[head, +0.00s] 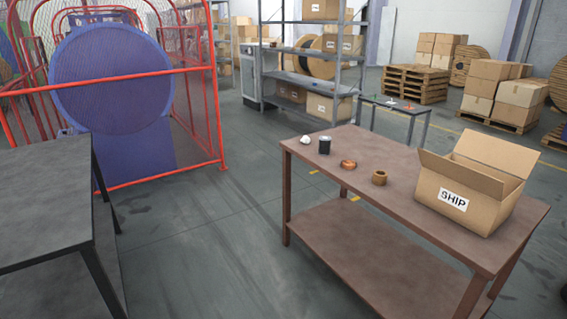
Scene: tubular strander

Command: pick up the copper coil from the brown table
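The brown table (390,205) stands to the right in the head view, with a lower shelf. The coil stands apart from these. Neither of my grippers shows in the head view.
An open cardboard box marked SHIP (452,199) takes up the table's right part. A black table (45,190) stands at left. A red guard frame (221,120) encloses a blue machine (112,75). A grey shelf rack (362,70) stands behind. Floor between the tables is clear.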

